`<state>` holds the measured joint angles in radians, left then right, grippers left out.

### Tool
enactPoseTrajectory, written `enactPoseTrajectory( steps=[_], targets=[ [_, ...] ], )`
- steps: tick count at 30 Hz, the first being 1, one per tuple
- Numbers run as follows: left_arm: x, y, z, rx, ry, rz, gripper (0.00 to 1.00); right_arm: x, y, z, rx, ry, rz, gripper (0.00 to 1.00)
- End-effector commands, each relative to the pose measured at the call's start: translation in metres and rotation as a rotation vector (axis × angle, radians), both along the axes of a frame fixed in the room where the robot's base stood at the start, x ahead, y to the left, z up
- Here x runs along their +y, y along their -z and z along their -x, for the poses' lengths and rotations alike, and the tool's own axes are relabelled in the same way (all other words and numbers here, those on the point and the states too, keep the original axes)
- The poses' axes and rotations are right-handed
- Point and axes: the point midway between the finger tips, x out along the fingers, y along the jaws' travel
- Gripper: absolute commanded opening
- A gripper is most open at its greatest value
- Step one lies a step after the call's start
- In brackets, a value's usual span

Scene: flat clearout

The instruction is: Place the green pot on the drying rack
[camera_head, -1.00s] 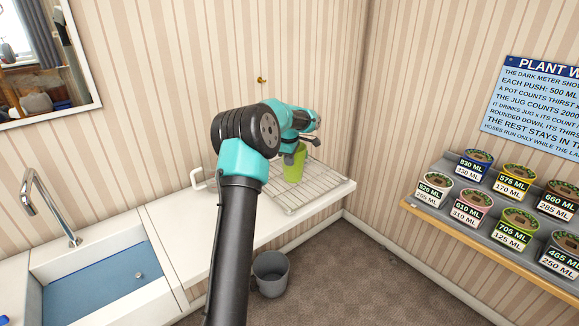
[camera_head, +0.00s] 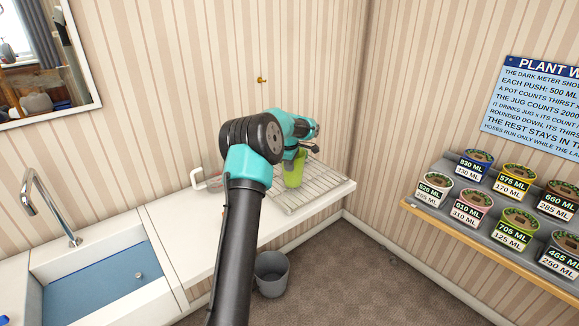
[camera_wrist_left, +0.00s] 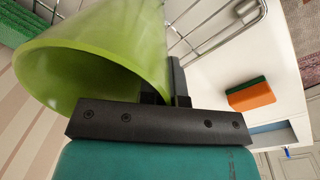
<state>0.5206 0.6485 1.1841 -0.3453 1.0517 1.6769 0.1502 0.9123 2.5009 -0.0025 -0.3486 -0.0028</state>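The green pot (camera_head: 294,172) is in my left gripper (camera_head: 293,159), over the wire drying rack (camera_head: 318,188) on the white counter. In the left wrist view the pot (camera_wrist_left: 110,45) is tilted relative to the camera with its open mouth toward me. My left gripper's fingers (camera_wrist_left: 166,88) are closed on its wall near the rim, one inside and one outside. The rack's wires (camera_wrist_left: 205,40) show behind the pot. I cannot tell whether the pot's base touches the rack. My right gripper is not in view.
A clear jug with a white handle (camera_head: 198,178) stands left of the rack, partly behind my arm. An orange and green sponge (camera_wrist_left: 252,96) lies on the counter. A grey bin (camera_head: 271,275) stands below. A sink (camera_head: 105,285) is left; a shelf of labelled pots (camera_head: 480,262) is right.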

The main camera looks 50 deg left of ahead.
Motion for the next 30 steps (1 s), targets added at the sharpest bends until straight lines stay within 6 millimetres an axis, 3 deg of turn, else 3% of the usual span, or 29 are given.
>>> enactPoseTrajectory(
  steps=[10,19,30],
  targets=[
    [0.0003,0.0015,-0.0002,-0.002,0.0,-0.001,0.0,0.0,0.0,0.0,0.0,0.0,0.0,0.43],
    [0.0002,0.0023,-0.0001,-0.001,0.0,0.0,0.3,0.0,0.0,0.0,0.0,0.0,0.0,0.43],
    [0.0002,-0.0037,0.0,-0.002,0.0,-0.001,0.3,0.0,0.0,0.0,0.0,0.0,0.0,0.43]
  ],
)
